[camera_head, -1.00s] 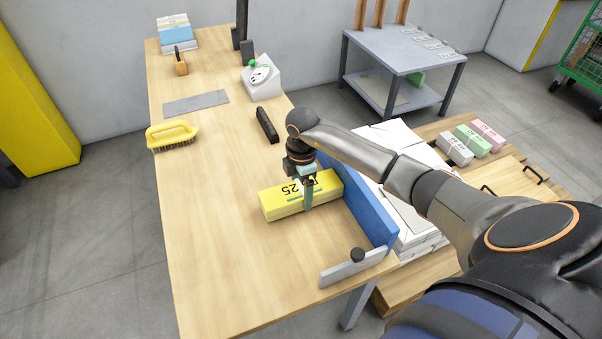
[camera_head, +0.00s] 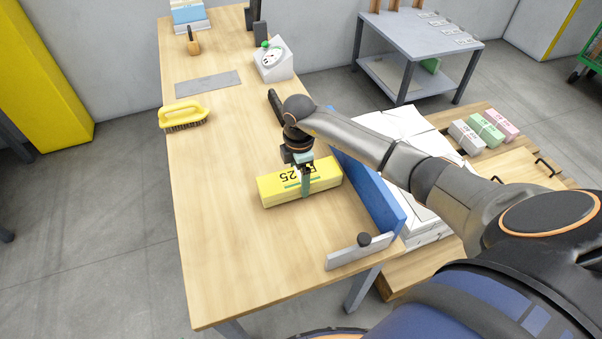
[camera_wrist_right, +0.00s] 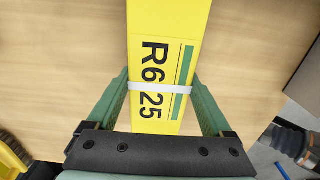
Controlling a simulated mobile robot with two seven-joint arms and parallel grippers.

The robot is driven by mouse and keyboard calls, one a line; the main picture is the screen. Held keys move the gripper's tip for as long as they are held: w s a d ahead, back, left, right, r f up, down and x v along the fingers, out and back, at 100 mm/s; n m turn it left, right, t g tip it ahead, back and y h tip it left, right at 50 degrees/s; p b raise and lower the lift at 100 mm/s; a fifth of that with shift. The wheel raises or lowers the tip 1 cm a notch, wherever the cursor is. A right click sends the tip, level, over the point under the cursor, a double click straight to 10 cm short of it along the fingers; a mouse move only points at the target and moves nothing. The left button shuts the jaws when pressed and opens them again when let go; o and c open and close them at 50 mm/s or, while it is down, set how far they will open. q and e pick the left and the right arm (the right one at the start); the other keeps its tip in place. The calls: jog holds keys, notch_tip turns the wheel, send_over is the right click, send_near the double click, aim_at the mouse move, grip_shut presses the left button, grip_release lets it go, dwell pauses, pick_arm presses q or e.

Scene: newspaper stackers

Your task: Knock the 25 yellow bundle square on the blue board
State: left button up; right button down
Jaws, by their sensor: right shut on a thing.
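The yellow bundle (camera_head: 272,193), marked 25, has a pale strap around it. It is at the table's right side, its right end near the blue board (camera_head: 384,208). The head view does not clearly show whether that end touches the board or whether the bundle is slightly lifted. My right gripper (camera_head: 305,184) reaches down over the bundle and is shut on it across its width. In the right wrist view the green fingers flank the bundle (camera_wrist_right: 165,50), one on each long side, near the strap. My left gripper is not in view.
A grey low stop (camera_head: 350,257) with a black knob stands at the board's near end. The table (camera_head: 230,260) is bare left of and in front of the bundle. A yellow brush (camera_head: 183,113), grey plate (camera_head: 207,84) and dial scale (camera_head: 273,62) lie farther back. White paper stacks stand beyond the board.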

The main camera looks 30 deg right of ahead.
jog(key=shift+r+p, duration=2.9)
jog(key=shift+r, duration=0.25)
jog(key=shift+f, duration=0.1)
